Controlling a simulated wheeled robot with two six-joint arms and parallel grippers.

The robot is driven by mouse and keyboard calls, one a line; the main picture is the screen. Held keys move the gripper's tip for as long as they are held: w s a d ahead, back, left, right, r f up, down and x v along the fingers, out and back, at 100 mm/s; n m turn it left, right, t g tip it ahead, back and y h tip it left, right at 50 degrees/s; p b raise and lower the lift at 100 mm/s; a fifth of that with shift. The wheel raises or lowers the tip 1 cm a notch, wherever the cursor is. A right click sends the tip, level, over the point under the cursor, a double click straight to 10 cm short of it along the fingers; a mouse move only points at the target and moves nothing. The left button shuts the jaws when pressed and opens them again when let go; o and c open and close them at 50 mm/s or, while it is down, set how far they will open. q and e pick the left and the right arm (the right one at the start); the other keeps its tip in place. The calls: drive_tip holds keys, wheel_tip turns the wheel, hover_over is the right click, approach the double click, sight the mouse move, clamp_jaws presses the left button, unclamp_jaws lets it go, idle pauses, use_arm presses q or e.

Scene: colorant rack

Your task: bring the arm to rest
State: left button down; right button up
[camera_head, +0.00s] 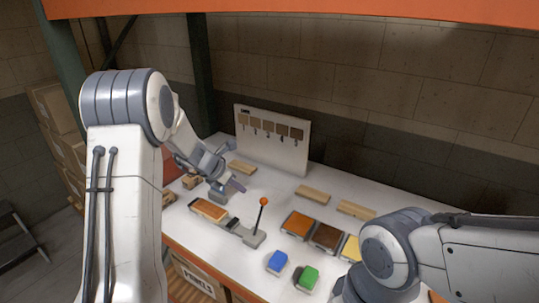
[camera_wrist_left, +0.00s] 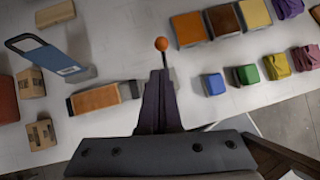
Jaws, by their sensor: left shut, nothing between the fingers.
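My left arm comes in from the left in the head view. Its gripper (camera_head: 236,184) is over the white table, behind and left of a lever with an orange ball knob (camera_head: 263,201). In the left wrist view the dark fingers (camera_wrist_left: 160,80) are together with nothing between them. The orange knob (camera_wrist_left: 161,44) shows just beyond their tips there; the fingers hide part of the lever. My right arm (camera_head: 455,255) reaches in from the right, its gripper out of view.
A wood-topped block (camera_head: 209,210) lies beside the lever. Orange (camera_head: 298,224), brown (camera_head: 327,237), blue (camera_head: 277,262) and green (camera_head: 308,278) blocks stand to the right. A sample board (camera_head: 275,155) stands at the back. A blue-grey piece with a black handle (camera_wrist_left: 50,58) is left.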

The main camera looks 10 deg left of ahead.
use_arm(q)
drive_tip(key=s+d+r+m+g+b, duration=0.1)
drive_tip(key=s+d+m+g+b, duration=0.4)
drive_tip(key=s+d+m, duration=1.45)
drive_tip(key=s+d+f+m+g+y+b, duration=0.1)
drive_tip(key=s+f+m+y+b, duration=0.1)
drive_tip(key=s+m, duration=1.6)
drive_tip(key=shift+f+y+b, duration=0.4)
drive_tip(key=shift+f+b, duration=0.1)
drive_tip(key=shift+b, duration=0.15)
drive_tip(key=shift+d, duration=0.1)
